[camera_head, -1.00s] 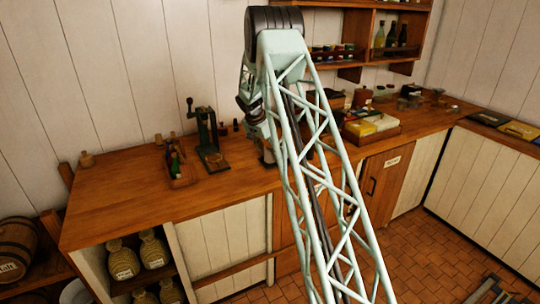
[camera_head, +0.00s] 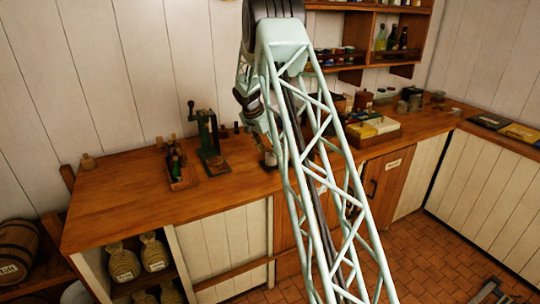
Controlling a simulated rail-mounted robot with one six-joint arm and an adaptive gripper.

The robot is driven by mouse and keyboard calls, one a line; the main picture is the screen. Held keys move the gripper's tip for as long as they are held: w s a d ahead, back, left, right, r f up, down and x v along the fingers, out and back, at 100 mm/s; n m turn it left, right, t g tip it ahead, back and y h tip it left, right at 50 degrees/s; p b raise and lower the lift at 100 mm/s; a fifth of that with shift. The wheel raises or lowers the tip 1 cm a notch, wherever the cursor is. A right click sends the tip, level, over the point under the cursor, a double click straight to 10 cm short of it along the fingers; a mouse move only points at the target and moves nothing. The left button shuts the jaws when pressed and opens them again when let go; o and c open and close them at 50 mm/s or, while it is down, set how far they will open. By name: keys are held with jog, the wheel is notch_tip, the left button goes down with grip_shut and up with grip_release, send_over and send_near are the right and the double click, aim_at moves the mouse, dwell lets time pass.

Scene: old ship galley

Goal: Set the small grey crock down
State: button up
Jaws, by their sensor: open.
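My gripper (camera_head: 263,143) hangs over the back counter, partly covered by my own lattice arm. Its fingers are small and dark here, and it is open. A small pale grey, jar-like object (camera_head: 270,159) stands upright on the counter just below it; it may be the small grey crock, but its shape is partly hidden by my arm. I see no clear hold on it, and whether the fingertips still touch it cannot be told. The wooden counter (camera_head: 130,200) is bare to the left.
A green hand-cranked device (camera_head: 207,140) and a wooden bottle caddy (camera_head: 180,170) stand left of my gripper. A tray with yellow and white boxes (camera_head: 372,128) and several small pots lie right. A shelf with bottles (camera_head: 392,38) hangs above the counter's right part.

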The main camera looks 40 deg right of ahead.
jog(key=v, duration=0.7)
jog(key=shift+a, duration=0.1)
dwell(0.5)
